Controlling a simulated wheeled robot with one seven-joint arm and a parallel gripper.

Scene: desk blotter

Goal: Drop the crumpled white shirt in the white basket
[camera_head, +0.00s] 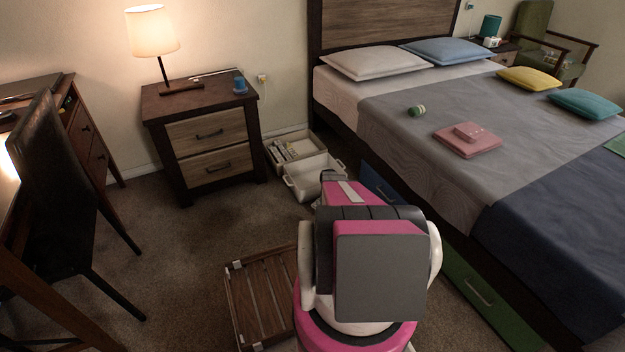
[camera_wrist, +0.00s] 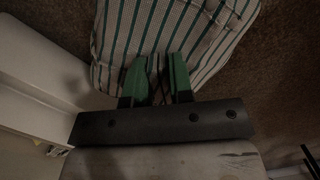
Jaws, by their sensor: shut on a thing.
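My gripper (camera_wrist: 157,78) shows in the wrist view with its two green fingers closed on a bunched whitish cloth with dark green stripes (camera_wrist: 170,28). This could be the crumpled shirt; no plain white shirt is in view. The cloth is above or against brown carpet. In the head view my own arm hides the gripper and the cloth. A white basket (camera_head: 297,187) with handles stands on the floor between the nightstand and the bed, beyond my arm. Its inside is partly visible. A pale wall (camera_wrist: 35,75) at the left of the wrist view may belong to it.
A second white box (camera_head: 284,153) with items in it stands just behind the basket. The nightstand (camera_head: 204,141) is to the left and the bed (camera_head: 430,130) to the right. A slatted wooden crate (camera_head: 262,298) lies near my base. Carpet (camera_head: 190,240) left of it is clear.

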